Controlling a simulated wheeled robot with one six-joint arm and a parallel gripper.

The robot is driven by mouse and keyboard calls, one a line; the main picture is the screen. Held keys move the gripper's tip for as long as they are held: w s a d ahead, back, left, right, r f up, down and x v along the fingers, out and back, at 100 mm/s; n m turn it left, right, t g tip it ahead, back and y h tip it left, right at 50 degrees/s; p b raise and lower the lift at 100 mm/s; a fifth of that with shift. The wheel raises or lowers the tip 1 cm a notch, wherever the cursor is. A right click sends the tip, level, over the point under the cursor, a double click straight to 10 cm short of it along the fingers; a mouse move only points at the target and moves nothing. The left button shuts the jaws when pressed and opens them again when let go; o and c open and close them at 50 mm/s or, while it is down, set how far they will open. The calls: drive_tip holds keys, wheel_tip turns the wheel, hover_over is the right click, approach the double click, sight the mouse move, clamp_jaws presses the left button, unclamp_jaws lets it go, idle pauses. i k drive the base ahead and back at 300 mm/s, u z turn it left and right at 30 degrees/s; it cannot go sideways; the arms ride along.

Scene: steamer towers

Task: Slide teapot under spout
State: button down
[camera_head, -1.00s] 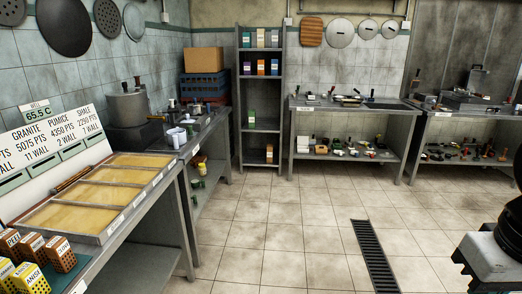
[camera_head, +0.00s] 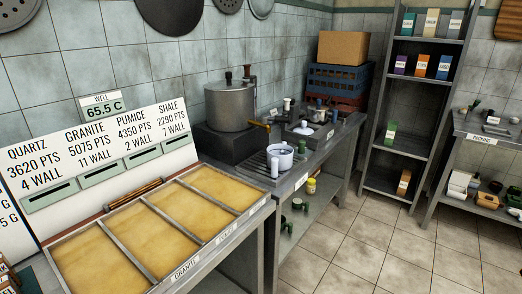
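A large grey metal urn (camera_head: 229,106) stands on a dark block on the back counter. A brass spout (camera_head: 259,125) sticks out from its right side, pointing right. A small white vessel with a bluish inside (camera_head: 280,157), which may be the teapot, sits on a slatted drain tray (camera_head: 252,168) in front of and below the spout. I cannot tell if it is directly under the spout's mouth. A small grey lidded pot (camera_head: 318,113) stands farther back on the same counter. My gripper is not in view.
A bench with framed yellow trays (camera_head: 211,186) fills the front left, beside a price board (camera_head: 97,160). A grey shelf (camera_head: 421,90) and a packing table (camera_head: 484,129) stand at the right. The tiled floor (camera_head: 365,247) between them is clear.

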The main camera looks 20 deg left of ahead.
sight(279, 158)
drive_tip(key=u, duration=0.4)
drive_tip(key=i, duration=1.4)
drive_tip(key=u, duration=0.4)
